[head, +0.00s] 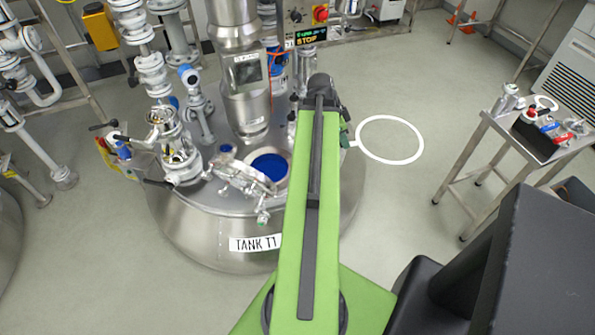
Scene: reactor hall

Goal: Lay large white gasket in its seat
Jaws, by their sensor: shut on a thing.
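The large white gasket (421,148) is a thin white ring to the right of tank T1. It appears held in the air over the floor, roughly level. My gripper (347,139) is shut on its left edge; my green arm hides most of the gripper. Tank T1 (190,232) is a wide steel vessel with a domed top. A round opening (270,167) with a blue inside and a pale rim is on its top, left of my arm. I cannot tell for sure whether that rim is the gasket's seat.
A hinged metal clamp or cover piece (240,178) lies by the opening. Pipes and valves (165,130) crowd the tank's left and back. A steel side table (522,140) at right carries a small white ring (546,103) and a dark toolbox (535,131). Floor between is clear.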

